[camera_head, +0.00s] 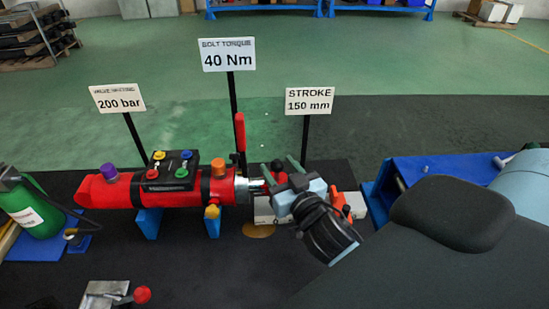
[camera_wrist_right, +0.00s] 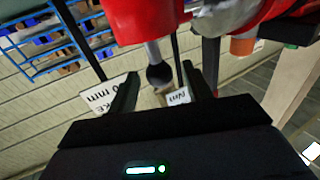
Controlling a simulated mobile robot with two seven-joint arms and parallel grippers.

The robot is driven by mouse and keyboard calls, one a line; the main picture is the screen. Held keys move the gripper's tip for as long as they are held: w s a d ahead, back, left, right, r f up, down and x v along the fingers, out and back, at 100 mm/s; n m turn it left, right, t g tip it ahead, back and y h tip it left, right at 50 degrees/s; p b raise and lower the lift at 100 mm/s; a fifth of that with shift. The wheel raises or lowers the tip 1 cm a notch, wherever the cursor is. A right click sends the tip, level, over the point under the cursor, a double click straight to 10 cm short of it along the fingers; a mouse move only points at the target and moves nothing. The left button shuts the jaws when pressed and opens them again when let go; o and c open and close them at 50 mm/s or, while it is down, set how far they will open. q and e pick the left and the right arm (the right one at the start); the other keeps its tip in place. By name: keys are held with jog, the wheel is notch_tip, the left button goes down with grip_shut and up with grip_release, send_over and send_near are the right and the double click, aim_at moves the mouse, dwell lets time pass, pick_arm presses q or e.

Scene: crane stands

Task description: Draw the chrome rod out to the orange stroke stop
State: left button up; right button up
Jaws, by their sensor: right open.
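A red cylinder (camera_head: 217,189) lies level on blue supports. A short chrome rod (camera_head: 256,183) shows at its right end, partly hidden by my right gripper. My right gripper (camera_head: 283,168) is open beside the rod end. In the wrist view its two fingers (camera_wrist_right: 162,92) stand apart, with a dark rounded knob (camera_wrist_right: 159,75) on a grey stem between or beyond them; I cannot tell whether they touch it. An orange part (camera_head: 340,204), apparently the stroke stop, shows just right of the gripper, partly covered by it. My left gripper is not in view.
A red upright lever (camera_head: 240,132) rises near the cylinder's right end. Signs stand behind, including the stroke sign (camera_head: 310,100). The dark surface in front is mostly clear, except a metal plate (camera_head: 103,293).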

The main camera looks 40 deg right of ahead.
jog(key=shift+w+d, duration=0.15)
jog(key=shift+w, duration=0.7)
jog(key=shift+w+d, duration=0.1)
jog(key=shift+w, duration=0.75)
grip_shut()
